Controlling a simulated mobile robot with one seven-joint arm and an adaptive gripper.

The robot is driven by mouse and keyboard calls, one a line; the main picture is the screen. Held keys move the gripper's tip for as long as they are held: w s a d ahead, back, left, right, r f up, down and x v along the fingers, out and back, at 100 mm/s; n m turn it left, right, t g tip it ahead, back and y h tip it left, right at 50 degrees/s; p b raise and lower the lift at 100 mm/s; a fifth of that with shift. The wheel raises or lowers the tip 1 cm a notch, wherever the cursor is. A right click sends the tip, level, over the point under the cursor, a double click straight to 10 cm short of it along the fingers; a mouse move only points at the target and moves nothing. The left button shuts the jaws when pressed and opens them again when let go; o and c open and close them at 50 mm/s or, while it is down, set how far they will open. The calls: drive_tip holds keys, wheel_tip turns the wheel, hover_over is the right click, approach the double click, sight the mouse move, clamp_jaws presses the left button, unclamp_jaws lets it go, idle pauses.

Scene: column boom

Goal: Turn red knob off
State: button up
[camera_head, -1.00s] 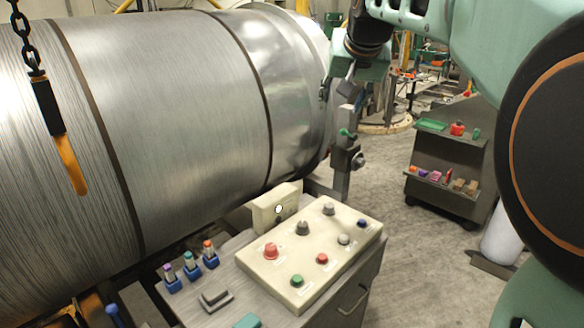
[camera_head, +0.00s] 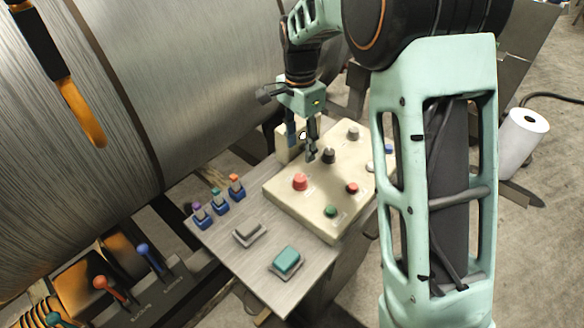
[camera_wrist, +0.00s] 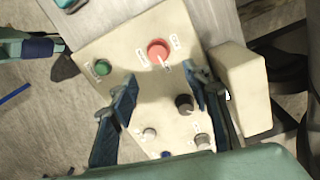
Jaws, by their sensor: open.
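The red knob (camera_head: 300,182) stands on the cream control panel (camera_head: 310,215), at the panel's left side. In the wrist view the red knob (camera_wrist: 158,51) lies ahead of the fingertips, toward the top, with a small printed label beside it. My gripper (camera_head: 304,153) is above the panel, behind the red knob and apart from it. In the wrist view my gripper (camera_wrist: 163,84) shows two blue-padded fingers spread wide with nothing between them. A dark grey knob (camera_wrist: 184,103) is near the right finger.
Other controls share the panel: a green button (camera_head: 331,211), a small red button (camera_head: 352,188) and a grey knob (camera_head: 353,132). A cream box (camera_wrist: 242,88) stands close beside the right finger. Blue switches (camera_head: 220,207) and a teal button (camera_head: 287,260) are left and front.

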sight(301, 177)
drive_tip(key=f, duration=0.7)
drive_tip(key=f+p, duration=0.1)
drive_tip(key=f, duration=0.3)
drive_tip(key=shift+s+d, duration=0.15)
drive_tip(key=shift+s, duration=0.15)
drive_tip(key=c, duration=1.2)
